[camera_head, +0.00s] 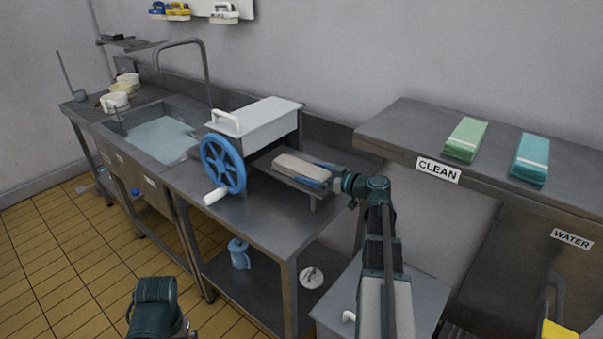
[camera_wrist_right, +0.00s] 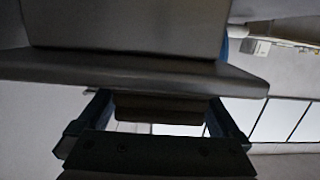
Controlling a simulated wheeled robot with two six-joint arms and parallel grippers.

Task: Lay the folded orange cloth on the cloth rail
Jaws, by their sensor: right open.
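I see no plainly orange folded cloth in either view. A flat beige-grey piece (camera_head: 296,166) lies on the out-feed tray of the wringer; I cannot tell whether it is the cloth. My right gripper (camera_head: 320,175) is open at the right end of this piece, with one finger on each side. In the right wrist view, the open fingers (camera_wrist_right: 158,112) flank a dim brownish piece (camera_wrist_right: 160,107) below a grey ledge. I cannot tell whether they touch it. I cannot make out a cloth rail. My left gripper is out of view; only part of my left arm shows.
The wringer with its blue wheel (camera_head: 223,165) stands on the steel bench beside a water-filled sink (camera_head: 160,138). The shelf marked CLEAN (camera_head: 395,118) holds a green cloth (camera_head: 466,139) and a teal cloth (camera_head: 531,158), with bare room at its left. A blue jug (camera_head: 239,254) stands below.

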